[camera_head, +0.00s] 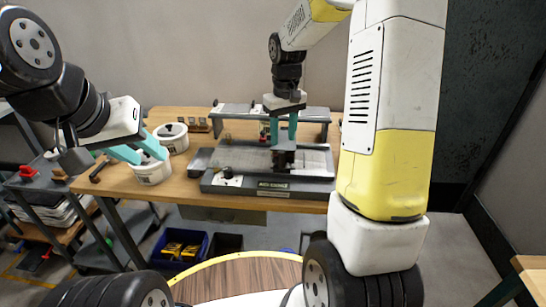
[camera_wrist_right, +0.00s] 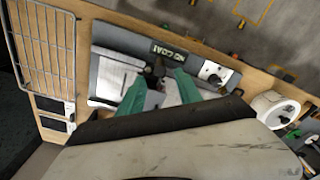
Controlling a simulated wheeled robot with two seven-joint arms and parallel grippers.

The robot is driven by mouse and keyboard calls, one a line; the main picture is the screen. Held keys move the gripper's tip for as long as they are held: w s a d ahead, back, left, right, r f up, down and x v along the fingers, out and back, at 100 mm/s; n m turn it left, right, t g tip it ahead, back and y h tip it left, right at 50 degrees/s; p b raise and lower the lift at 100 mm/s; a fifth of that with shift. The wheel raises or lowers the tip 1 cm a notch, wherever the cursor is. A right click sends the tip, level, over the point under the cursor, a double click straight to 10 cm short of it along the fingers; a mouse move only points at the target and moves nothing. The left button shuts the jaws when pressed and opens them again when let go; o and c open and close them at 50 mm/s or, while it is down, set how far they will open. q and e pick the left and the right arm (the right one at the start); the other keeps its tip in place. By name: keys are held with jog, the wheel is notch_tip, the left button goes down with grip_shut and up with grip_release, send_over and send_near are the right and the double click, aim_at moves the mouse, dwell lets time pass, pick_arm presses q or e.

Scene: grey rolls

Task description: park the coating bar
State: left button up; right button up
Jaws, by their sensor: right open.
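The grey flatbed coater (camera_head: 220,185) sits at the table's front edge, with a label on its front; it also shows in the wrist view (camera_wrist_right: 125,40). My right gripper (camera_head: 283,137) is above the coater with its fingers apart. A dark upright block (camera_head: 284,158) stands below and between the fingertips; it shows as a dark piece between the fingers (camera_wrist_right: 155,98) in the wrist view. I cannot tell a separate coating bar there; it may be hidden. My left gripper (camera_head: 151,156) has its fingers apart at the rim of a white pot (camera_head: 152,174).
A grey raised rack (camera_head: 312,116) stands behind the coater. A second white pot (camera_head: 173,138) is at the back left. The wooden table (camera_head: 186,188) has little free room near the pots. Blue and dark bins (camera_head: 182,244) are on the floor below.

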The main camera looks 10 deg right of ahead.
aim_at(281, 164)
jog(key=shift+w+f+g, duration=0.15)
jog(key=shift+f, duration=0.5)
jog(key=shift+w+f+g, duration=0.15)
jog(key=shift+f, duration=4.45)
grip_shut()
jog(key=shift+a, duration=0.1)
